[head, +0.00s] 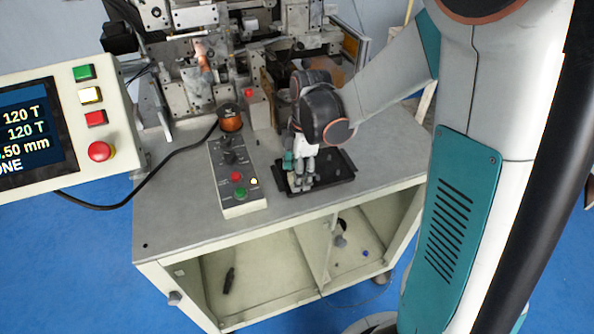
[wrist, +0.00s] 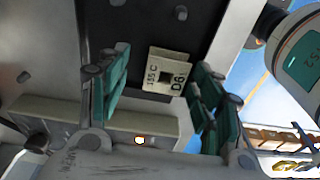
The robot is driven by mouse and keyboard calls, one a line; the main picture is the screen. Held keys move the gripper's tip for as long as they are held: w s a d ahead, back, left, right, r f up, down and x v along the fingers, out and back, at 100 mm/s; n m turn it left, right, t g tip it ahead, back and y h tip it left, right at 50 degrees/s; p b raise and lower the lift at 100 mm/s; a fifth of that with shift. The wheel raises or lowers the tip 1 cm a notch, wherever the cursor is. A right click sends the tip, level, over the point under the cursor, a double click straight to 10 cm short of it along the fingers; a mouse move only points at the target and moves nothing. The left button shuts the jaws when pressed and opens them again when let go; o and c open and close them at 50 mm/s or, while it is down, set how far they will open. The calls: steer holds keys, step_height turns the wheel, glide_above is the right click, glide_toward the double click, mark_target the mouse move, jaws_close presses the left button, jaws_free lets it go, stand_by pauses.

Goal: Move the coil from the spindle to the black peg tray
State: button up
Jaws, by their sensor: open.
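In the head view the tray (head: 342,170) lies on the bench, partly hidden by my arm. My gripper (head: 301,180) points down over its left part; in the wrist view (wrist: 160,84) its teal fingers stand apart on both sides of the coil. I cannot tell whether the coil is seated on a peg. The spindle is hard to make out among the machine parts.
A grey control box (head: 236,178) with buttons stands left of the tray, near a copper-coloured spool (head: 230,118). The winder (head: 190,85) fills the back of the bench. A display panel (head: 80,130) stands at the left. The bench's front left is clear.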

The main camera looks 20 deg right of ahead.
steer(key=shift+r, duration=0.1)
step_height(320, 180, up, 12)
steer(key=d, duration=0.1)
steer(key=shift+d, duration=0.2)
stand_by(0.6)
steer(key=s+a+r+m+t+h+b, duration=0.1)
steer(key=s+m+t, duration=0.6)
steer(key=s+m, duration=0.7)
steer(key=shift+s+a+r+m, duration=0.3)
steer(key=shift+s+r+m, duration=0.1)
steer(key=shift+m, duration=1.1)
